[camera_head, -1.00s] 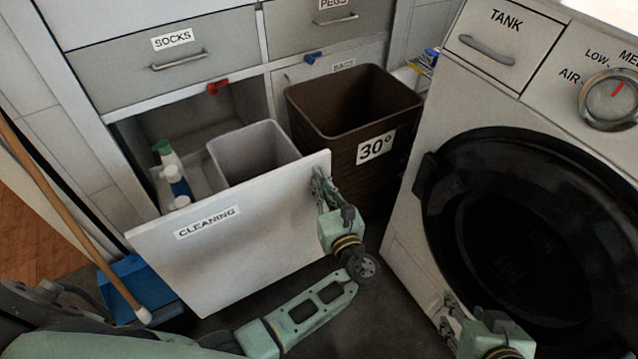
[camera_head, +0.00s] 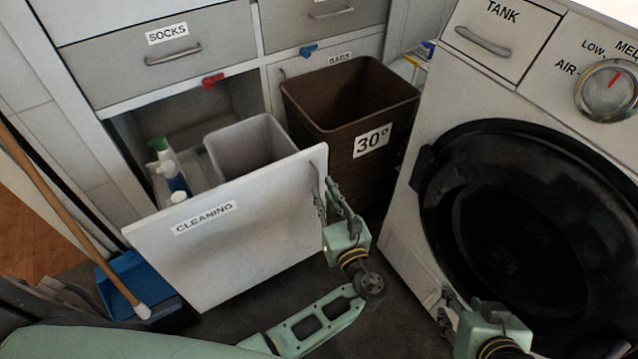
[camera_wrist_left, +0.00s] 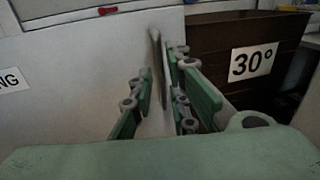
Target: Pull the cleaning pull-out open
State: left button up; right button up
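The cleaning pull-out (camera_head: 235,250) stands out from the cabinet, its white front labelled CLEANING. A grey bin (camera_head: 222,150) and several bottles (camera_head: 170,170) show behind that front. My left gripper (camera_head: 334,195) is at the right edge of the front. In the left wrist view its fingers (camera_wrist_left: 158,88) are spread, one on each side of an upright handle bar (camera_wrist_left: 157,50), with a gap visible. My right gripper (camera_head: 446,308) is low in front of the washing machine, away from the pull-out; its finger opening is unclear.
A brown 30° basket (camera_head: 345,135) stands close behind the pull-out's right side. The washing machine (camera_head: 430,235) is on the right. A blue dustpan (camera_head: 130,280) and a wooden broom handle (camera_head: 65,215) are at left. Dark floor lies in front.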

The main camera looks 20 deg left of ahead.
pick_arm(q)
jog(key=v, duration=0.7)
jog(key=shift+s, duration=0.1)
